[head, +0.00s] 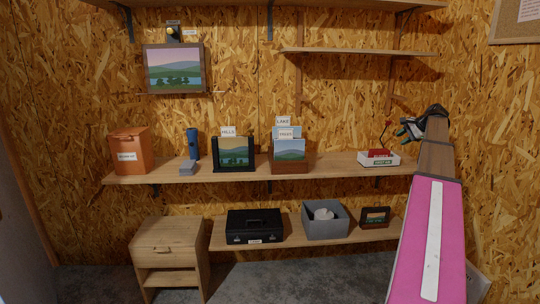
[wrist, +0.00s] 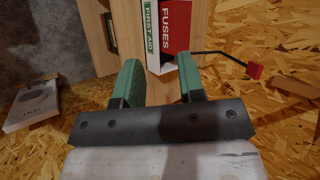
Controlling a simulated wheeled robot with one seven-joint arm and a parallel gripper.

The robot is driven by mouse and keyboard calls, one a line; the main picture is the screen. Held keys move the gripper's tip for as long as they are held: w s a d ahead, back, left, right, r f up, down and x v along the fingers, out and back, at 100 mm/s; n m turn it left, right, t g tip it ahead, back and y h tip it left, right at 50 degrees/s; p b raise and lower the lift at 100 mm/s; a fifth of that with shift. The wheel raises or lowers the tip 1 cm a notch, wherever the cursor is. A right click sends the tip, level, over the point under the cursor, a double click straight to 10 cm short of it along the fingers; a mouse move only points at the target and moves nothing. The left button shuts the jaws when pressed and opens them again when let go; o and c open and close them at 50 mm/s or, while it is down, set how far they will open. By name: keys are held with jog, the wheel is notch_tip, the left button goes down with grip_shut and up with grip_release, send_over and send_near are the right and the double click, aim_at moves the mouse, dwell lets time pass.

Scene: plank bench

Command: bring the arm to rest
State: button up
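My gripper (head: 408,130) is at the right of the head view, above the right end of the middle shelf (head: 340,162), with my pink arm rising to it from the lower right. In the wrist view my gripper's green fingers (wrist: 157,82) stand apart with nothing held between them. Past the fingertips lie a red box marked FUSES (wrist: 176,28) and a white and green FIRST AID box (wrist: 151,30). In the head view the FIRST AID box (head: 380,162) lies on the shelf under the red box (head: 381,153).
A thin black rod with a red end (wrist: 254,70) sticks out right of the fingers. The shelf also bears framed pictures (head: 235,153), a blue item (head: 192,143) and an orange box (head: 130,150). Below are a black case (head: 254,226) and a grey bin (head: 325,228).

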jog(key=s+a+f+n+g+h, duration=0.1)
jog(key=s+a+f+n+g, duration=0.3)
jog(key=a+f, duration=0.8)
jog(key=s+a+f+n+h, duration=0.1)
jog(key=s+a+f, duration=0.4)
jog(key=a+f, duration=0.7)
jog(key=s+a+f+n+g+h, duration=0.1)
jog(key=s+a+f+n, duration=0.3)
jog(key=s+a+f, duration=0.4)
jog(key=s+a+f+n+g+h, duration=0.1)
jog(key=s+a+f+n, duration=0.3)
jog(key=s+a+f, duration=0.4)
jog(key=s+f+h, duration=0.1)
jog(key=s, duration=0.5)
jog(key=shift+s+a+f+n+g, duration=0.15)
jog(key=shift+s+a+n+g, duration=0.2)
jog(key=shift+s+n+g, duration=0.05)
